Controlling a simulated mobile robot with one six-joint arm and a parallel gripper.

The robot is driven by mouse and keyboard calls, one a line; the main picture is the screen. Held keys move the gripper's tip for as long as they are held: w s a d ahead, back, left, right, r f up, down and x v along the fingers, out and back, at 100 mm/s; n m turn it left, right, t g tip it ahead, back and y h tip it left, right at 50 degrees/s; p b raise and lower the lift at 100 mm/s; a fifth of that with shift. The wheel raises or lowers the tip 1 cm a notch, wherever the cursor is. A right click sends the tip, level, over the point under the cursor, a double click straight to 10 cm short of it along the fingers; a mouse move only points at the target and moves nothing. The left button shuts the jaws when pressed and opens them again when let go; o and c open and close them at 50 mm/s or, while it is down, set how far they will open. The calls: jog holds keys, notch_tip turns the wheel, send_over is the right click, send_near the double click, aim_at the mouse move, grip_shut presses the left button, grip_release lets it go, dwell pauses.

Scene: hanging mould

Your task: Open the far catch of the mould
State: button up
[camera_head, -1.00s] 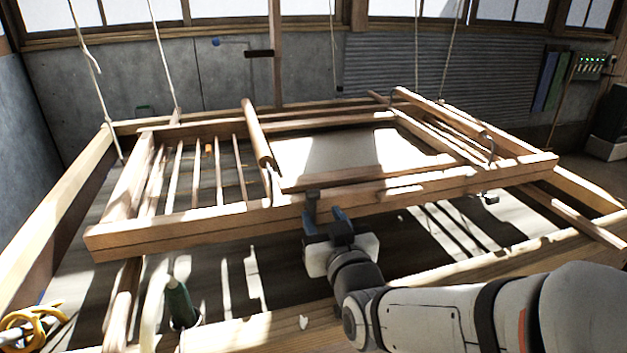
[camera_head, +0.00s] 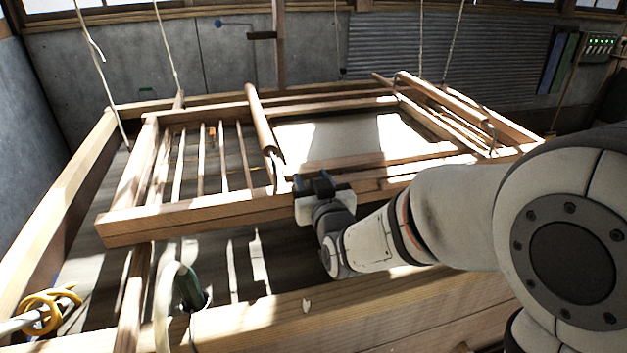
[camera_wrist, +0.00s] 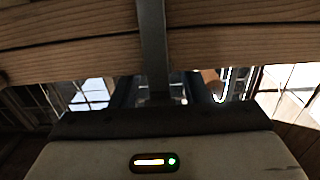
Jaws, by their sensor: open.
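The mould (camera_head: 190,213) is a pale wooden frame hung on cords, with thin bars at left and a pale sheet in the middle. My gripper (camera_head: 313,184) is open at the mould's near rail. In the wrist view its two dark fingers (camera_wrist: 160,92) stand apart below the wooden rail (camera_wrist: 80,40). A dark flat metal strip (camera_wrist: 152,45) runs down across the rail between the fingers; I cannot tell whether they touch it. It looks like part of a catch, but which one is unclear. In the head view my gripper hides it.
A wooden roller (camera_head: 261,120) lies across the mould. A vat's wooden rim (camera_head: 70,185) surrounds it. A green bottle-like thing (camera_head: 190,290) and a yellow coil (camera_head: 45,310) are at the near left. A wire hook (camera_head: 490,128) is on the right.

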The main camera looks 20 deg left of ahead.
jog(key=shift+c, duration=0.4)
grip_shut()
jog(key=shift+f+b, duration=0.1)
jog(key=shift+b, duration=0.2)
jog(key=shift+s+d+f+t+b, duration=0.15)
jog(key=shift+f+t+b, duration=0.2)
jog(key=shift+b, duration=0.9)
jog(key=b, duration=0.3)
jog(key=s+t+y+b, duration=0.1)
jog(key=b, duration=0.3)
jog(key=shift+d+r+t, duration=0.2)
jog(key=shift+d+t, duration=0.05)
jog(key=shift+d, duration=0.05)
jog(key=shift+s+r+y+b, duration=0.15)
jog(key=shift+y+b, duration=0.15)
jog(key=shift+b, duration=0.5)
jog(key=shift+r+t, duration=0.1)
jog(key=shift+t, duration=0.2)
